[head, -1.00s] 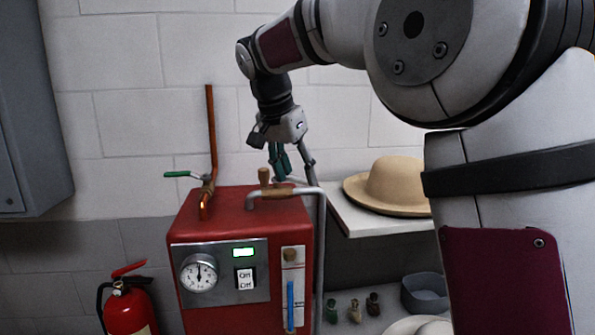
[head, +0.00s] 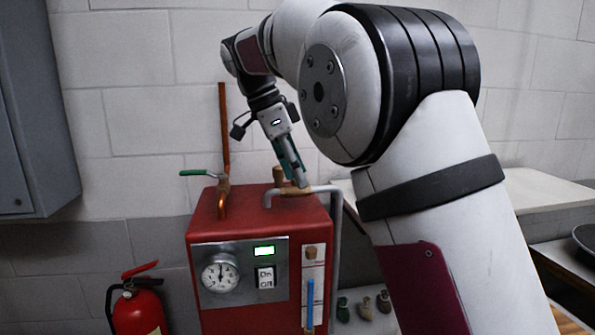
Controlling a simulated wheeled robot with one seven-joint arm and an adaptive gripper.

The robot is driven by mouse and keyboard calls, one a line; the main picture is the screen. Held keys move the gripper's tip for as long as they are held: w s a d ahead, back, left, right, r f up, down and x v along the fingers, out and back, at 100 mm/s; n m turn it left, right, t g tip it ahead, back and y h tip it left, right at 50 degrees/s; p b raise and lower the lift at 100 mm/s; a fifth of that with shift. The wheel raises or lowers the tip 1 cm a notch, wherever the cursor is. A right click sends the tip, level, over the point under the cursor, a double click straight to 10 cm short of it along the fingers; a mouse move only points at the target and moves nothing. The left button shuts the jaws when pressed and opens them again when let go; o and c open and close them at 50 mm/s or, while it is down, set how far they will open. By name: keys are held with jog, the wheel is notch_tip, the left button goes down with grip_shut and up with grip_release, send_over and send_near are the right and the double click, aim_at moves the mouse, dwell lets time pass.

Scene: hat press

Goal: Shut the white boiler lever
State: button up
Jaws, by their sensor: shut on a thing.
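The red boiler (head: 238,322) stands against the wall, left of centre. On its top a brass valve (head: 278,176) sits on a pipe that bends down the right side. The white lever (head: 301,181) is at this valve, and only a small pale piece shows by my fingertips. My gripper (head: 293,173) points down with its green fingers shut on the white lever. The fingers hide most of the lever, so its exact angle is hard to tell.
A green-handled lever (head: 197,173) is on the copper pipe (head: 225,130) at the boiler's left. A fire extinguisher (head: 137,312) stands at lower left. A white shelf (head: 540,190) is at right. My arm covers much of the middle.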

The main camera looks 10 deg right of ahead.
jog(key=shift+a, duration=0.1)
dwell(0.5)
jog(key=o, duration=1.7)
jog(key=shift+a+r, duration=0.1)
jog(key=v, duration=0.7)
jog(key=shift+r, duration=0.2)
